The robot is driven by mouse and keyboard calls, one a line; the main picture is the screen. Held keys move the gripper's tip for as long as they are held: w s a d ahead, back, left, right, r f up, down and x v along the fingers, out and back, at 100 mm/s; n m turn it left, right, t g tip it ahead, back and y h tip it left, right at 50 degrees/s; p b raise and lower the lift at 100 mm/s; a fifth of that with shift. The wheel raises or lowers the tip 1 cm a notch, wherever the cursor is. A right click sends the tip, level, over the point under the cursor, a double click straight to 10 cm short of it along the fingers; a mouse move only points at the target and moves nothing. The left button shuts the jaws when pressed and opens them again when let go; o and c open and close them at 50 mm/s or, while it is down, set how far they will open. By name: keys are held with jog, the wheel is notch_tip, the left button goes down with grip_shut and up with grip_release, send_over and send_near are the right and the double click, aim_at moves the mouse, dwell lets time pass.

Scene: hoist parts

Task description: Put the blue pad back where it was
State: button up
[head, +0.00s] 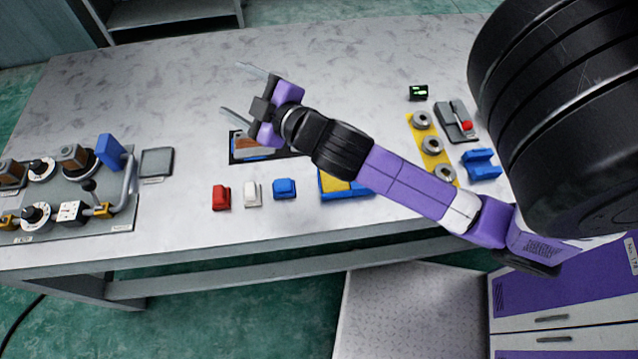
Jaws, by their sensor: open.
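My gripper (231,88) is open and empty, pointing left above the middle of the table. Its two fingers are spread wide. A small blue pad-like block (285,188) lies on the table below my arm, at the right end of a row with a white block (252,194) and a red block (221,197). My gripper is above and behind this row, apart from it. I cannot tell for sure which blue thing is the pad, since a blue upright piece (110,151) also stands on the control panel at the left.
A dark-framed picture or tray (237,158) lies partly hidden under my gripper. A blue-and-yellow box (330,184) is partly behind my arm. At the right are a yellow strip with metal rings (422,121), a red-knobbed lever (457,124) and a blue block (481,165). The table's back is clear.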

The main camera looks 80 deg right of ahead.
jog(key=s+a+f+y, duration=0.3)
jog(key=s+a+f, duration=0.15)
jog(key=a, duration=0.25)
jog(key=s+a+f+y, duration=0.3)
jog(key=s+a, duration=0.3)
jog(key=a, duration=0.2)
jog(key=s+a+r+m+y, duration=0.1)
jog(key=s+a+m+y, duration=0.1)
jog(key=s+a, duration=0.6)
jog(key=shift+s+a+r+m, duration=0.3)
jog(key=shift+s+m, duration=0.2)
jog(key=shift+s, duration=0.2)
